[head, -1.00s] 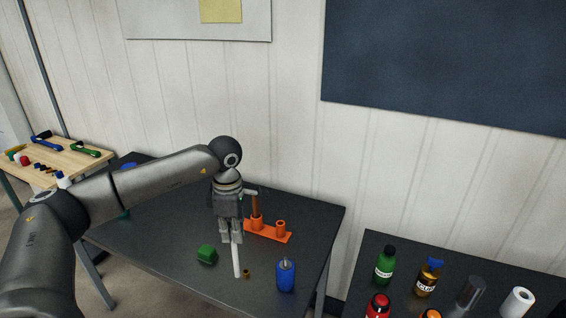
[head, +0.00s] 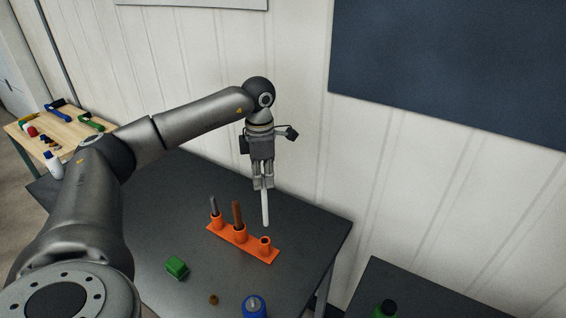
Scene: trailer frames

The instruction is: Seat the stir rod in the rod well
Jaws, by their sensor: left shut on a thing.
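My left gripper (head: 263,184) is shut on the white stir rod (head: 265,208) and holds it nearly upright, tip down. The orange rack (head: 228,236) stands on the dark table and has three round wells in a row. The right-hand well (head: 265,243) looks empty. The middle well holds a brown rod (head: 238,215) and the left one a grey rod (head: 214,206). In the picture the rod's lower tip shows just above the right-hand well; a gap shows between them. My right gripper is not in view.
On the dark table (head: 310,235) a green block (head: 176,267), a small brown piece (head: 213,299) and a blue container (head: 254,306) lie in front of the rack. A wooden table (head: 75,138) with tools is at far left. A green-bodied bottle (head: 385,309) stands on another table at right.

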